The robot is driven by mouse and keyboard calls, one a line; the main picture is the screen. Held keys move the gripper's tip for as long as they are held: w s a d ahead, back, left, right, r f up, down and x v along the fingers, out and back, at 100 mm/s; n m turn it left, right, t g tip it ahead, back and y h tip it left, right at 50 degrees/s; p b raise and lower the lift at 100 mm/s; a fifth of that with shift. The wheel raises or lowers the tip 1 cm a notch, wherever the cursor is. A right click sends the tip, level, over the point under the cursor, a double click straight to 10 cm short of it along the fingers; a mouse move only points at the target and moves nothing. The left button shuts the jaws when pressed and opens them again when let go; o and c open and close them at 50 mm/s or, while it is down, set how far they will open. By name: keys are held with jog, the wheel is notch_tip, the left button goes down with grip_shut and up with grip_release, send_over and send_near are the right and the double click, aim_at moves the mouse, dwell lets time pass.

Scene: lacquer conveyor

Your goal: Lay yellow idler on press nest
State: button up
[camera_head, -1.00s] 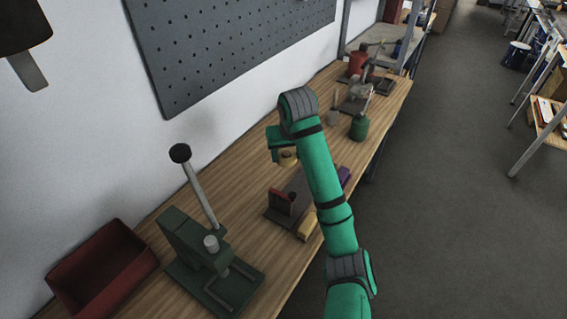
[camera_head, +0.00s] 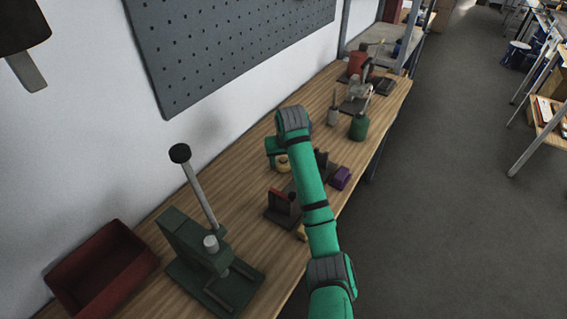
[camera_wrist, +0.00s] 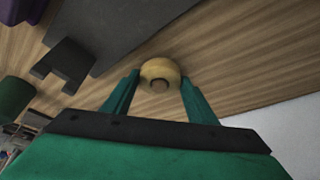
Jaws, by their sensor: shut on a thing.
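The yellow idler (camera_wrist: 160,70), a round part with a dark centre hole, is between the two green fingers of my gripper (camera_wrist: 159,86) in the wrist view. The gripper is shut on it, with wood tabletop beyond. In the head view the idler (camera_head: 283,163) shows below my gripper (camera_head: 276,158), partly hidden by my arm. The dark green press (camera_head: 196,247) with a long lever stands nearer, at lower left, well apart from the idler. Its base (camera_head: 220,290) carries a bracket-like frame; I cannot tell exactly where the nest is.
A dark fixture with a red block (camera_head: 284,203) lies between gripper and press. A purple block (camera_head: 341,178) and green container (camera_head: 359,127) are to the right. A red bin (camera_head: 100,268) stands left of the press. Bare tabletop lies left of the fixture.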

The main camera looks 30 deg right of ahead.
jog(key=shift+f, duration=0.6)
jog(key=o, duration=1.1)
jog(key=shift+f, duration=0.15)
jog(key=shift+v, duration=6.15)
jog(key=shift+d, duration=0.1)
